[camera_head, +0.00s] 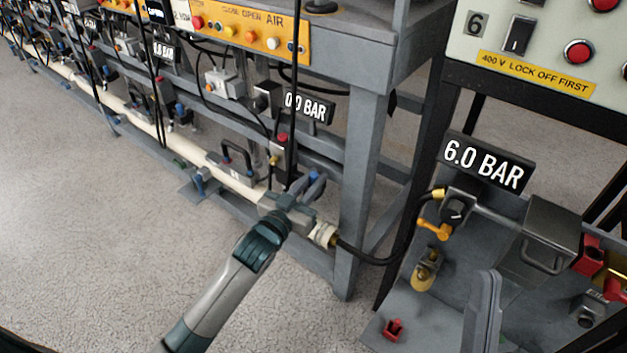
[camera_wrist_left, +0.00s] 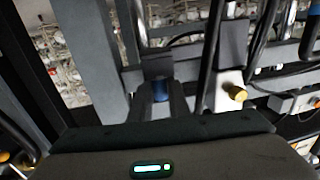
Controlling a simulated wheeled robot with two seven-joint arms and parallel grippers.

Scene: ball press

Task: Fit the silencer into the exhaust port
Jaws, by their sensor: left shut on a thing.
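My left gripper (camera_head: 312,186) reaches in at the lower frame rail, close to the valve with a red button (camera_head: 282,138) and a small brass fitting (camera_head: 274,160). In the left wrist view its two dark fingers (camera_wrist_left: 160,98) are shut on a small blue piece (camera_wrist_left: 160,91), which looks like the silencer. The brass fitting (camera_wrist_left: 237,93) shows on a pale block to the right of the fingers, apart from the blue piece. I cannot make out the exhaust port opening. A grey upright piece (camera_head: 483,312) at the lower edge may be my right gripper; its jaw state is unclear.
A grey post (camera_head: 362,165) stands close right of my left gripper. A "0.0 BAR" display (camera_head: 309,106) hangs above it, and black cables hang down nearby. A "6.0 BAR" display (camera_head: 484,163) stands over the bench at right. Open floor (camera_head: 130,220) lies left.

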